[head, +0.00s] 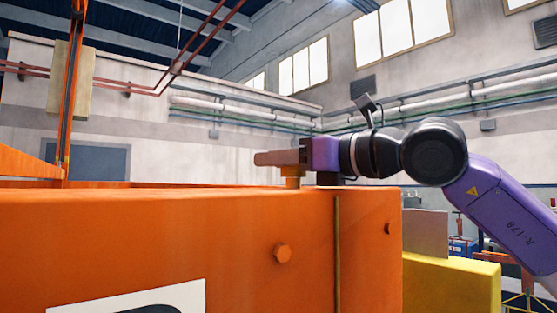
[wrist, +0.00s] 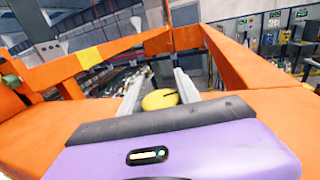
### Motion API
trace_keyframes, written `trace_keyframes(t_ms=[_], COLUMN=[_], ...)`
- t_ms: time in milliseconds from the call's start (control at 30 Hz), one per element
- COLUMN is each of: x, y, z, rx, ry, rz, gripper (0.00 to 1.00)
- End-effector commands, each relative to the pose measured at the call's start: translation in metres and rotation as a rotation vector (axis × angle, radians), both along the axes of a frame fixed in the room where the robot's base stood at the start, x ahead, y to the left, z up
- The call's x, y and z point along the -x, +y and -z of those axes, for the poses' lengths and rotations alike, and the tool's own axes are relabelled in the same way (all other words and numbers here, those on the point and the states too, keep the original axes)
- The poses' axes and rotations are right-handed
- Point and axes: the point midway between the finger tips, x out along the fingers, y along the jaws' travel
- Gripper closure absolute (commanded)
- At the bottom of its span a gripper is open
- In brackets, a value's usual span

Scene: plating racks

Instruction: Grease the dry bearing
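My gripper (head: 281,158) reaches level from the right over the top of a large orange beam, its purple body at the beam's top edge. In the wrist view its two pale fingers (wrist: 158,88) are spread apart. A rounded yellow piece (wrist: 160,99) lies between them, with a thin gap seeming to show on each side. In the head view a short orange-yellow stub (head: 292,178) stands under the fingers at the beam top, likely the same piece. I cannot make out a bearing, or whether anything is dry.
The orange beam (head: 180,245) fills the lower left, with a bolt head (head: 283,253) on its face. An orange upright (wrist: 186,38) and sloping bars stand beyond the fingers. A yellow block (head: 455,280) is at lower right.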

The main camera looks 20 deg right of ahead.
Motion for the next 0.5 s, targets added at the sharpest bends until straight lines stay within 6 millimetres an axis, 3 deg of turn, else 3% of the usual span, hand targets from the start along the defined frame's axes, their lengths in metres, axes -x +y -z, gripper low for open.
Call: trace_keyframes(t_ms=[33, 133, 500], x=[0.0001, 0.0002, 0.0002], y=[-0.0001, -0.0001, -0.0001], z=[0.0000, -0.0001, 0.0042], rx=[0.000, 0.000, 0.003], ry=[0.000, 0.000, -0.002], rz=[0.000, 0.000, 0.039], gripper=[0.80, 1.00, 1.00])
